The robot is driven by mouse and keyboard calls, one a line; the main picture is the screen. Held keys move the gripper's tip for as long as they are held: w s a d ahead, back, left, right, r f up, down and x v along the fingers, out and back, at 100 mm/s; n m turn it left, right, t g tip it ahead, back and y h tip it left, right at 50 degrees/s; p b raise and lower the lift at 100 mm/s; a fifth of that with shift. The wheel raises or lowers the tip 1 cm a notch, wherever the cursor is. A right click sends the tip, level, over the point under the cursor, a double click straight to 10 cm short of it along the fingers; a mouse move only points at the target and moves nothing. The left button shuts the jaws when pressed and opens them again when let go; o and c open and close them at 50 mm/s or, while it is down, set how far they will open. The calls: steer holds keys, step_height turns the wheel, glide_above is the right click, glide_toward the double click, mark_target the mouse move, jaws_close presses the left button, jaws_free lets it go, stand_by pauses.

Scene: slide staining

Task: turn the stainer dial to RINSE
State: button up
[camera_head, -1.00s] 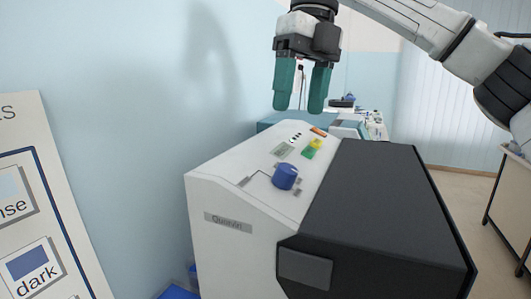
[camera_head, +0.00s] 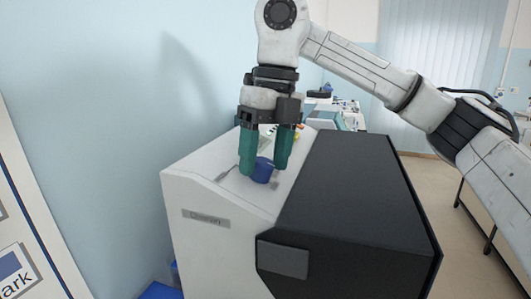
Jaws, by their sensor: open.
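The stainer (camera_head: 205,238) is a white machine with a dark cover on its right side. Its blue dial (camera_head: 263,171) sits on the sloped white top panel. My gripper (camera_head: 263,169) points down with its two green fingers apart, one to the left of the dial and one to the right. The left finger partly overlaps the dial's edge in the picture. I cannot tell whether either finger touches it. The markings around the dial, including RINSE, are too small or hidden to read.
The dark cover (camera_head: 355,195) rises right of the panel. A light blue wall (camera_head: 90,90) stands close on the left, with a poster (camera_head: 25,250) at the lower left. A blue object (camera_head: 160,291) lies low beside the machine. A bench with equipment is behind.

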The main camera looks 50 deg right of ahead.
steer(key=c, duration=1)
steer(key=shift+c, duration=0.2)
